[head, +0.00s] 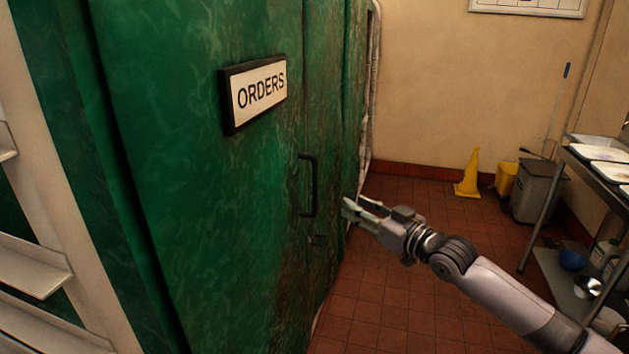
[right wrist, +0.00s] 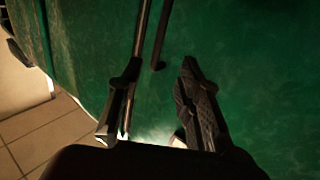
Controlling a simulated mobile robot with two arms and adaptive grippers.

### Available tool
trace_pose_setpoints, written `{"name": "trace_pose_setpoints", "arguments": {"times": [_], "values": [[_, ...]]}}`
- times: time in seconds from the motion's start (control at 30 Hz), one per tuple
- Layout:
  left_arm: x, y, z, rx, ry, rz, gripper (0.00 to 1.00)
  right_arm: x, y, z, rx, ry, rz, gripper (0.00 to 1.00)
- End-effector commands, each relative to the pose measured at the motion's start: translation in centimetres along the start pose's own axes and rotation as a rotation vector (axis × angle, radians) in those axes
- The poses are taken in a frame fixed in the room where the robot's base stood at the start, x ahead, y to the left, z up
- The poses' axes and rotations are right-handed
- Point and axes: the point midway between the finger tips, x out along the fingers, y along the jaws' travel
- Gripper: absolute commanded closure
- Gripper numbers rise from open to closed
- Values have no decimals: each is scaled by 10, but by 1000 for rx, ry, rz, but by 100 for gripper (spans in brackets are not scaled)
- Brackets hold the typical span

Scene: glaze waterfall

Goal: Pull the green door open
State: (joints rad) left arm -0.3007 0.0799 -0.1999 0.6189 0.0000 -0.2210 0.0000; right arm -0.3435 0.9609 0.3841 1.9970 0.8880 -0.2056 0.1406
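The green door (head: 220,190) stands on the left in the head view and looks shut. It carries a black vertical bar handle (head: 314,186) near its right edge. My right gripper (head: 348,206) is just right of the handle, level with its lower end, and points at the door. In the right wrist view the gripper (right wrist: 158,92) has its two fingers apart, with nothing gripped between them. A dark bar, probably the handle (right wrist: 159,40), shows beyond the fingertips against the green surface. I cannot tell whether a finger touches it. My left gripper is not in view.
An ORDERS sign (head: 258,92) is on the door. White shelves (head: 30,268) stand at the left. A yellow cone (head: 468,174), a grey bin (head: 536,190) and a metal table (head: 590,165) are at the right. The red tiled floor (head: 400,290) beside the door is clear.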

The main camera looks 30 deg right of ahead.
Motion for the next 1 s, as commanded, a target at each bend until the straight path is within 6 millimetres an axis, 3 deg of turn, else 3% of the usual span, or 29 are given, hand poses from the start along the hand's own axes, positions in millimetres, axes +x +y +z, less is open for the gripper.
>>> {"name": "trace_pose_setpoints", "arguments": {"times": [1.0], "values": [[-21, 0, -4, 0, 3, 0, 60, 136, 0, -2, 1, 2, 0, 67]]}}
